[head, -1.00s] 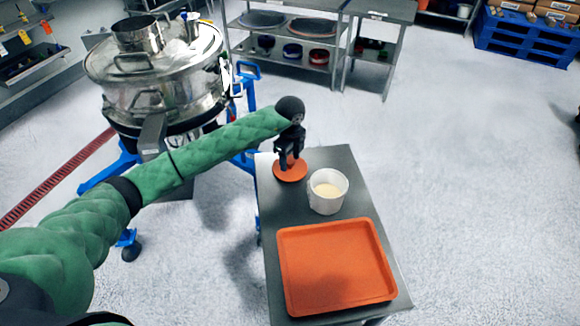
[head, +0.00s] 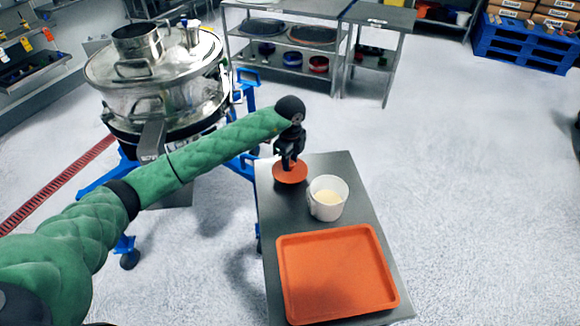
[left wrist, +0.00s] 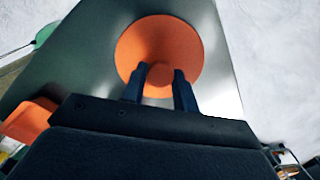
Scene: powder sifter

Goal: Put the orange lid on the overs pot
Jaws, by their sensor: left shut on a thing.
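The orange lid (head: 290,172) is a round disc with a knob at its middle. It is at the far left part of the table (head: 322,165); I cannot tell whether it rests on the top or hangs just above it. My left gripper (head: 289,160) is shut on the lid's knob from above. In the left wrist view, the two dark fingers (left wrist: 160,84) grip the knob, with the lid (left wrist: 158,42) spread beyond them. The white overs pot (head: 327,199) stands upright just right of the lid and nearer me, open, with pale powder inside. My right gripper is out of view.
An orange tray (head: 284,285) covers the near part of the table. A large steel sifter (head: 155,80) on a blue frame stands left, behind my left arm. Steel shelves (head: 340,50) stand at the back. Floor right of the table is clear.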

